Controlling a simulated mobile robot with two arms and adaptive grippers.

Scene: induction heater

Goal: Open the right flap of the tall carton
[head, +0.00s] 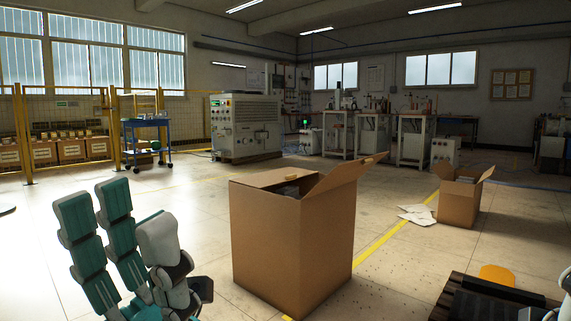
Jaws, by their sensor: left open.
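The tall carton (293,245) stands upright on the floor in the middle of the head view. Its right flap (345,174) is raised and slants up and outward to the right, with a small tab at its far corner. Another flap (268,178) lies nearly flat over the left part of the top. A dark gap shows between the flaps; the inside is mostly hidden. My left gripper (122,220), with teal and grey fingers, is at the lower left. Its fingers are spread, empty and apart from the carton.
A smaller open carton (459,203) stands at the right, with white papers (417,215) beside it. A dark slatted surface with an orange round thing (497,275) is at the lower right. A blue cart (146,142) stands behind at left. Floor left of the tall carton is clear.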

